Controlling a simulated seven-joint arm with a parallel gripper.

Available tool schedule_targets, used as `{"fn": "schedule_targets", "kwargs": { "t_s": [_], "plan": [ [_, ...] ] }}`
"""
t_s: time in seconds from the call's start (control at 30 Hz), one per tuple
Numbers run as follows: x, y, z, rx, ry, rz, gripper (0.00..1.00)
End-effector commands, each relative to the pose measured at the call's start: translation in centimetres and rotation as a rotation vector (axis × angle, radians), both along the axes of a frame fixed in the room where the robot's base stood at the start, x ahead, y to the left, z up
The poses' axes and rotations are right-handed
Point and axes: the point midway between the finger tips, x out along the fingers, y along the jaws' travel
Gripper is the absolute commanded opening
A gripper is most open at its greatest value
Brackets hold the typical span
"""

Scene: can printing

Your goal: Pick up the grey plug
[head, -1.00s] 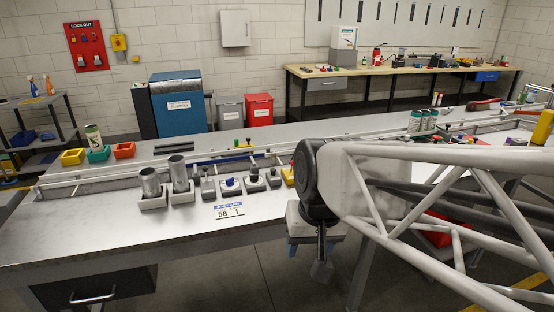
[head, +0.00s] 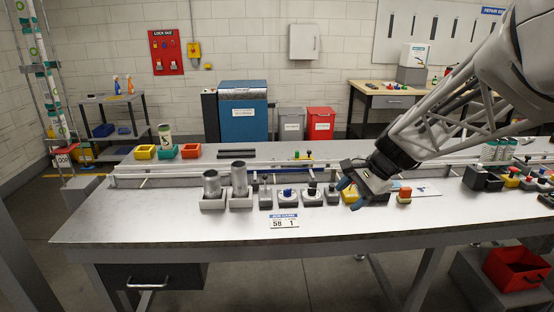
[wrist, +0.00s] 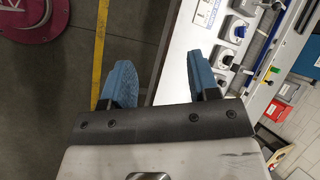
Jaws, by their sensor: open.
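A row of small grey blocks stands on the metal table (head: 160,222). One grey block with an upright grey piece (head: 265,197) is at the row's left. To its right is a block with a blue knob (head: 287,197), then blocks with dark tops (head: 311,196). Which piece is the grey plug I cannot tell for certain. My gripper (head: 362,192), with blue fingers, is above the table to the right of this row. In the wrist view my gripper (wrist: 160,80) is open and empty, over the table edge and floor, with the row beyond at upper right.
A number card (head: 284,221) lies in front. A rail (head: 140,172) runs behind. A red-topped block (head: 404,195) is right of my gripper. The table's front left is clear.

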Motion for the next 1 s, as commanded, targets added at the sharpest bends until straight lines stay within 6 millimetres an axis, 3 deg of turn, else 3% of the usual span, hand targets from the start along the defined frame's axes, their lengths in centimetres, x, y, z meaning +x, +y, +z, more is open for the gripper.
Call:
{"fn": "schedule_targets", "kwargs": {
  "t_s": [0.1, 0.57, 1.0],
  "plan": [
    [3.1, -1.5, -0.7, 0.074, 0.031, -0.094, 0.55],
    [13.9, -8.5, -4.1, 0.367, 0.14, -0.442, 0.55],
    [22.8, -17.8, -9.3, 0.662, 0.235, -0.76, 0.55]
  ]
}}
